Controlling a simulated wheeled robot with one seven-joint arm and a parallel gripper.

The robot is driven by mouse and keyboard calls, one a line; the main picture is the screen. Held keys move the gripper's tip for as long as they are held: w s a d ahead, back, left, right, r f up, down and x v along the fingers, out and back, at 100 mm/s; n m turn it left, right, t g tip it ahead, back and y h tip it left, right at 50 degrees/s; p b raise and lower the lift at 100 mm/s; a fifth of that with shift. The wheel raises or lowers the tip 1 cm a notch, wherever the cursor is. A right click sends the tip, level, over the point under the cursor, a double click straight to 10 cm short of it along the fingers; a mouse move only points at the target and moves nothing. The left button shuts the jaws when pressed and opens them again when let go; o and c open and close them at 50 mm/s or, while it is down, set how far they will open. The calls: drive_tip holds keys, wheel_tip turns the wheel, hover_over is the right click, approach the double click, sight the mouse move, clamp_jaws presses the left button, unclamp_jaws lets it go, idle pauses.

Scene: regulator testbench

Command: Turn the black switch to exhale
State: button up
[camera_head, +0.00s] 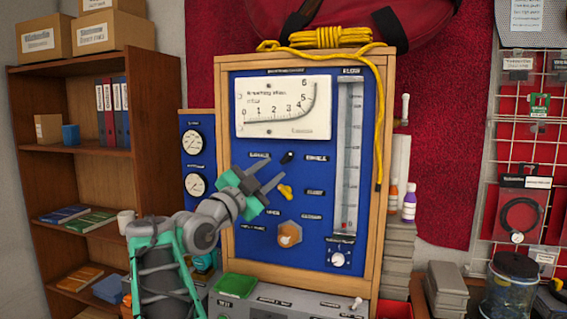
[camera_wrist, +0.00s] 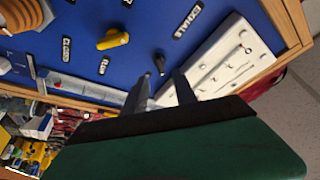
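The black switch (camera_head: 288,157) sits on the blue panel, below the white gauge, between two small labels. It shows just beyond my fingers in the wrist view (camera_wrist: 160,63), where its thin end points downward, away from the EXHALE label (camera_wrist: 187,20). My gripper (camera_head: 277,167) is open and empty, held near the panel just below and left of the switch in the head view. In the wrist view its two fingers (camera_wrist: 161,86) point toward the switch, with a gap between them. I see no clear contact with the switch.
A yellow knob (camera_head: 286,191) sits close under the switch, with an orange hexagonal knob (camera_head: 289,234) lower down. The white gauge (camera_head: 283,107) is above and the clear flow tube (camera_head: 348,150) is to the right. A yellow rope (camera_head: 379,130) hangs on the frame.

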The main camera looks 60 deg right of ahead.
sight(285, 160)
drive_tip(key=p+x, duration=0.2)
drive_tip(key=x, duration=0.4)
drive_tip(key=shift+d+r, duration=0.1)
drive_tip(key=shift+d, duration=0.35)
drive_tip(key=shift+w, duration=0.1)
clamp_jaws()
